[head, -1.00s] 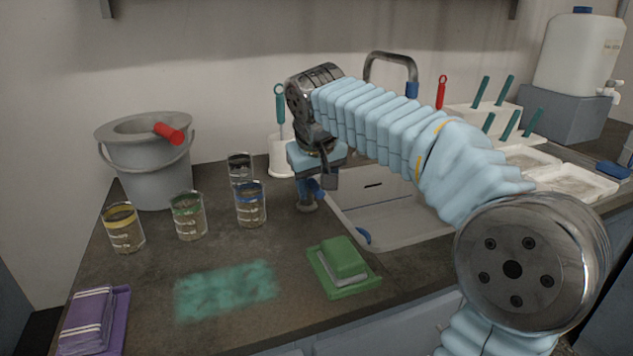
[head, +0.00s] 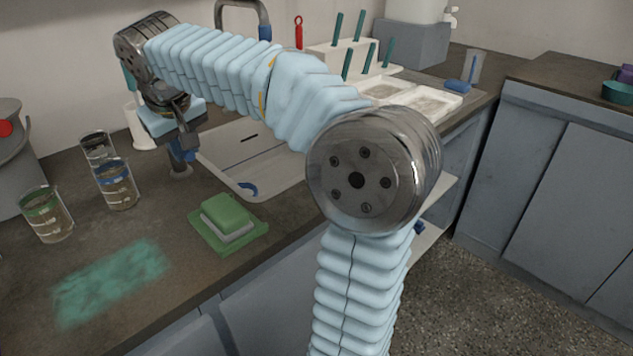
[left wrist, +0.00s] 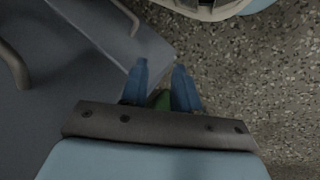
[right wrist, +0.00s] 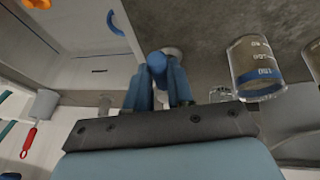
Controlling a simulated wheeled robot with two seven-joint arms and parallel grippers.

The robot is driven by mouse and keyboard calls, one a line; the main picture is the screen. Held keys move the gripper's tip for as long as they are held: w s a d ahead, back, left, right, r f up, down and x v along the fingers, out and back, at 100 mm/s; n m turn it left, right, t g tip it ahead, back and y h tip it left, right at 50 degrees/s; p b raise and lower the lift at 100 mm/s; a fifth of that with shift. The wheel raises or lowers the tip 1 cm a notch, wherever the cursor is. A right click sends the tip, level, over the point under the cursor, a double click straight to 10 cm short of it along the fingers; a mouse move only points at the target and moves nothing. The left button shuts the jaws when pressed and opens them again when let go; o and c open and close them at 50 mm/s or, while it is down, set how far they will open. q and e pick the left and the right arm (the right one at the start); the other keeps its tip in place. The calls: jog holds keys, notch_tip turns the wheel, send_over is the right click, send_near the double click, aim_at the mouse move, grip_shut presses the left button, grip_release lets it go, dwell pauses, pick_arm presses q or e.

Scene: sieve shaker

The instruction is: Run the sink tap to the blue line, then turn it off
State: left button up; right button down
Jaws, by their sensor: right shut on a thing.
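My right gripper (head: 183,150) points down at the left edge of the white sink (head: 225,160). It is shut on the blue tap knob (right wrist: 157,63), which stands on a round metal base (head: 180,170). The arched metal spout (head: 240,5) with a blue collar rises behind the sink. A short blue curved mark (head: 248,188) shows at the sink's near side. It also shows in the right wrist view (right wrist: 115,22), near an orange one. I cannot make out water in the sink or from the spout. My left gripper (left wrist: 160,72) is open above the floor, a small green patch between its fingers.
Beakers with a blue band (head: 116,185), a green band (head: 48,215) and a dark band (head: 97,147) stand left of the knob. A green sponge dish (head: 228,222) sits in front of the sink. White trays (head: 430,102) lie to the right. A grey bucket (head: 12,165) is far left.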

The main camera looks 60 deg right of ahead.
jog(key=shift+d+f+n+b, duration=0.1)
jog(key=shift+d+n+b, duration=0.25)
jog(key=shift+n, duration=0.15)
jog(key=d+n+y, duration=0.1)
jog(key=d+n, duration=0.1)
jog(key=n, duration=0.2)
jog(key=w+d+n+y, duration=0.1)
jog(key=d+n+y, duration=0.1)
jog(key=n, duration=0.2)
jog(key=d+n+y, duration=0.2)
jog(key=n, duration=0.2)
jog(key=shift+w+d+p, duration=0.35)
jog(key=shift+w+d, duration=0.05)
jog(key=shift+w+d+n+y, duration=0.3)
jog(key=shift+w+n, duration=0.05)
jog(key=shift+n, duration=0.4)
jog(key=shift+w+d+n+y, duration=0.25)
jog(key=shift+w+n+y, duration=0.05)
jog(key=shift+n, duration=0.45)
dwell(4.4)
